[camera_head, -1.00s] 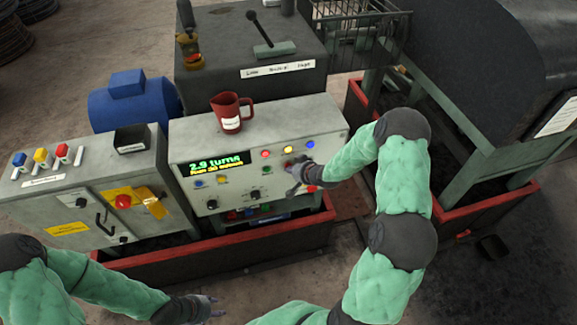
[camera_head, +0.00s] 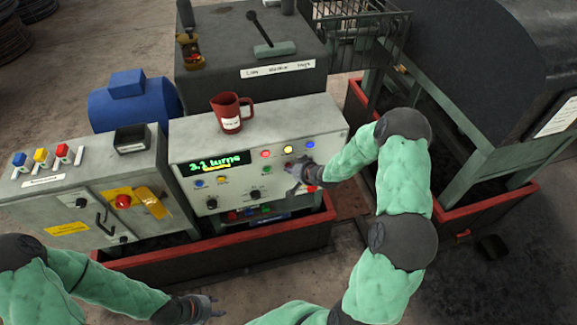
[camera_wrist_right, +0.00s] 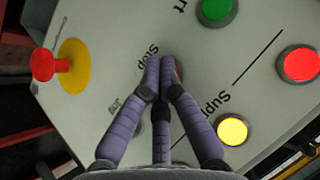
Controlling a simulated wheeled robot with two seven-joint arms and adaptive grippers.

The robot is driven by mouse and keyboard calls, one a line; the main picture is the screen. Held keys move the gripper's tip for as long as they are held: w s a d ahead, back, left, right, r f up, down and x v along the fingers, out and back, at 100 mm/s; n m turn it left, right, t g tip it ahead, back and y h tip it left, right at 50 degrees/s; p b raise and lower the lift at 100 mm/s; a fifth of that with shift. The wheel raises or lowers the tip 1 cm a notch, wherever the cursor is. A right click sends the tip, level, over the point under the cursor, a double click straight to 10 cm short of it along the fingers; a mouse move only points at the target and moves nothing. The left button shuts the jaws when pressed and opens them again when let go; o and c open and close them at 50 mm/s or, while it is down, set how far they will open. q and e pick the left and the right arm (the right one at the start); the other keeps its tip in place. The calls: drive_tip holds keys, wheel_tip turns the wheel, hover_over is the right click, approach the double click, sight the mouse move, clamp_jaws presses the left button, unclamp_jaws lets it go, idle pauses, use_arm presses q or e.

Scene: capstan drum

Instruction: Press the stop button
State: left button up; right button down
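In the right wrist view, the tips of my right gripper (camera_wrist_right: 163,62) are together, beside the "Stop" label. A sliver of a dull red button (camera_wrist_right: 179,72) shows at their right edge; the fingers hide most of it. Contact cannot be told. In the head view my right gripper (camera_head: 292,170) is at the right part of the control panel (camera_head: 235,185). The display (camera_head: 218,162) reads about 3.1 turns. My left gripper (camera_head: 205,307) is empty with fingers apart, low in front of the red-edged tray.
A green button (camera_wrist_right: 216,8), a lit red lamp (camera_wrist_right: 300,64), a lit yellow lamp (camera_wrist_right: 232,130) and a red mushroom knob (camera_wrist_right: 45,65) on a yellow collar surround my right gripper. A red mug (camera_head: 230,113) stands on the cabinet top.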

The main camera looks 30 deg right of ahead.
drive_tip(key=shift+s+a, duration=0.15)
drive_tip(key=shift+s, duration=0.3)
drive_tip(key=s, duration=0.2)
drive_tip(key=s+a, duration=0.1)
drive_tip(key=s, duration=0.2)
drive_tip(key=shift+a, duration=0.1)
idle(0.9)
drive_tip(key=s+a+f+n+g+y+b, duration=0.1)
drive_tip(key=s+a+f+g+b, duration=0.55)
drive_tip(key=a+f, duration=0.8)
drive_tip(key=s+a+f+g+b, duration=0.1)
drive_tip(key=s+a+f, duration=0.3)
drive_tip(key=s, duration=0.4)
drive_tip(key=s+a+f+n+g+b, duration=0.1)
drive_tip(key=s+a+f+g+b, duration=0.1)
drive_tip(key=s, duration=0.6)
wheel_tip(320, 180, down, 2)
drive_tip(key=shift+a+f+n+y+b, duration=0.1)
drive_tip(key=shift+a+n+y+b, duration=0.3)
drive_tip(key=shift+a, duration=0.55)
